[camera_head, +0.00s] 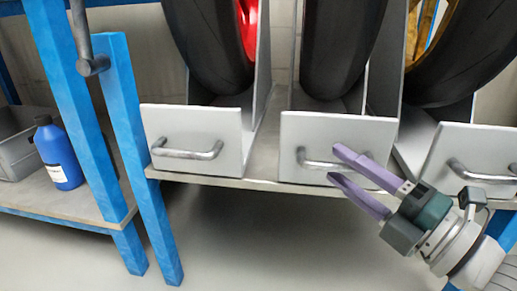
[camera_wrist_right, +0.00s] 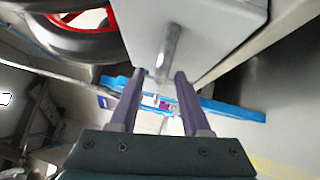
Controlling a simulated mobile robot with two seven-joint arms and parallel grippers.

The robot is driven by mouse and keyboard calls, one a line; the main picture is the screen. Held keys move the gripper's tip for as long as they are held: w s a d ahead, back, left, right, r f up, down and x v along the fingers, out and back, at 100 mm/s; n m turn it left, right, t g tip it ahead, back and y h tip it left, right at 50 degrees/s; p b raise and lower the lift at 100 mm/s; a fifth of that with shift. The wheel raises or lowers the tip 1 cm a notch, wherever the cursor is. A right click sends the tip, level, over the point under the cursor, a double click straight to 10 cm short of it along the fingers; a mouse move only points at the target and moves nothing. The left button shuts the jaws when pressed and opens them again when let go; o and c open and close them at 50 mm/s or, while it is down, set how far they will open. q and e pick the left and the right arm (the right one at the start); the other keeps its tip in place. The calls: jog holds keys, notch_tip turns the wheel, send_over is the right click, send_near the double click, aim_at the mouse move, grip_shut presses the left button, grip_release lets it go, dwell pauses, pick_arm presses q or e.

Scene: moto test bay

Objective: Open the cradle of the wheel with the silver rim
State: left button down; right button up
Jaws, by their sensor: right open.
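Three wheels stand in white cradles. The left wheel (camera_head: 210,45) has a red rim and the right wheel (camera_head: 465,55) a gold one. The middle wheel (camera_head: 338,45) shows only its black tyre; its rim is hidden. The middle cradle's front panel (camera_head: 300,130) carries a grey bar handle (camera_head: 312,161) and looks flush with its neighbours. My right gripper (camera_head: 335,163) is open in front of this handle, fingers pointing at it. In the right wrist view, the handle (camera_wrist_right: 168,52) lies just ahead of the gap between the fingertips (camera_wrist_right: 158,73). Contact cannot be told. My left gripper is not in view.
The left cradle (camera_head: 195,125) and right cradle (camera_head: 450,140) have similar handles close by on either side. A blue post (camera_head: 135,140) stands left. A blue bottle (camera_head: 57,155) and grey crate (camera_head: 15,140) sit on a lower shelf. Floor before the cradles is clear.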

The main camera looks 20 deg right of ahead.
jog(key=shift+w+a, duration=0.15)
jog(key=shift+w, duration=0.45)
grip_shut()
dwell(1.1)
